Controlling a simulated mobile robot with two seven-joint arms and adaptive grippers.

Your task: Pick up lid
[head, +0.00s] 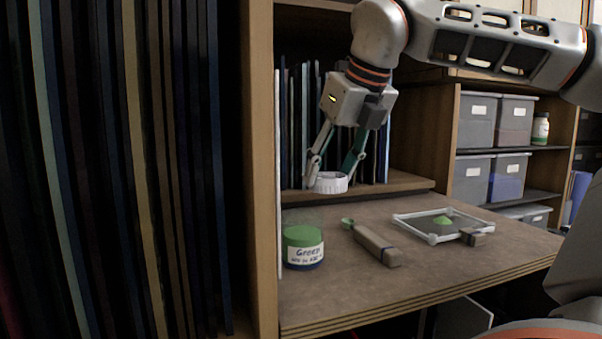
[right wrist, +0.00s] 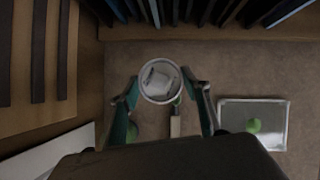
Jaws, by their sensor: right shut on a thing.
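A white round lid (head: 329,183) is held by my right gripper (head: 332,176), above the back of the wooden work surface. In the right wrist view the lid (right wrist: 160,80) sits between the two fingers of the right gripper (right wrist: 160,95), its hollow side or a label facing the camera; I cannot tell which. An open glass jar of green powder (head: 303,247) with a handwritten label stands at the left of the surface, apart from the lid. My left gripper is not in view.
The surface (head: 350,290) is clear in front. Upright glass sheets (head: 150,150) fill the left rack; grey bins (head: 476,120) stand on shelves.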

